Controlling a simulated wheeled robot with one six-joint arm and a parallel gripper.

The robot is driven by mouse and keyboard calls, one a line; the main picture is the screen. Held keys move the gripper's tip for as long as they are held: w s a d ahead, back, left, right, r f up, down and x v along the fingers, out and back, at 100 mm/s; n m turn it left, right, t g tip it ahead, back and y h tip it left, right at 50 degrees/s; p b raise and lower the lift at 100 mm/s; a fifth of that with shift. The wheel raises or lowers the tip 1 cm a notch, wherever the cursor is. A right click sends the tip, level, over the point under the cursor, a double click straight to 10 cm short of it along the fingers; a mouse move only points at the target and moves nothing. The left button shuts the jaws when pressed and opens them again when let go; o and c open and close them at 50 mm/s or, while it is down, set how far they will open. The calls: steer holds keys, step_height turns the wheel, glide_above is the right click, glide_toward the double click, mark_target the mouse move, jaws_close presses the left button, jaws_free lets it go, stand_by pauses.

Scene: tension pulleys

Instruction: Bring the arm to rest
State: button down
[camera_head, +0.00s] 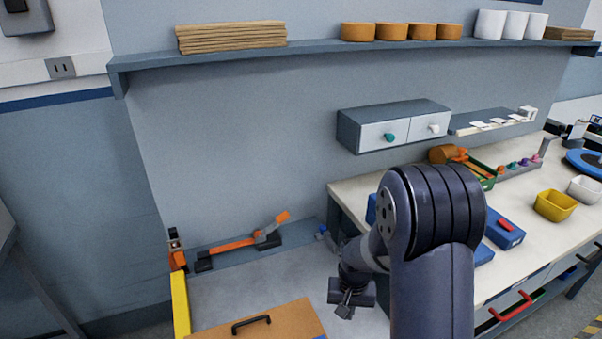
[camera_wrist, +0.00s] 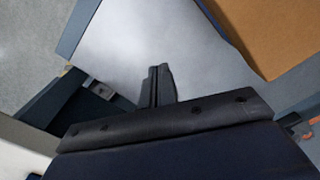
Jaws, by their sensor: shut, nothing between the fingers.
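My arm rises in the front middle of the head view and bends down to the left at its thick dark joint. My gripper (camera_head: 346,308) hangs over the right part of a light grey surface (camera_head: 240,290). In the wrist view my gripper (camera_wrist: 160,70) shows its two dark fingers pressed together, with nothing held between them. The grey surface (camera_wrist: 140,35) lies beyond the fingertips, apart from them as far as I can tell.
A brown panel with a black handle (camera_head: 262,335) lies on the grey surface, left of my gripper. An orange lever (camera_head: 236,244) is at its back. The white workbench (camera_head: 520,262) to the right carries a yellow bin (camera_head: 554,206) and blue boxes. A drawer unit (camera_head: 394,128) hangs on the wall.

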steer(key=shift+w+d, duration=0.35)
steer(key=shift+d, duration=0.5)
steer(key=shift+w+d, duration=0.35)
steer(key=shift+d, duration=0.45)
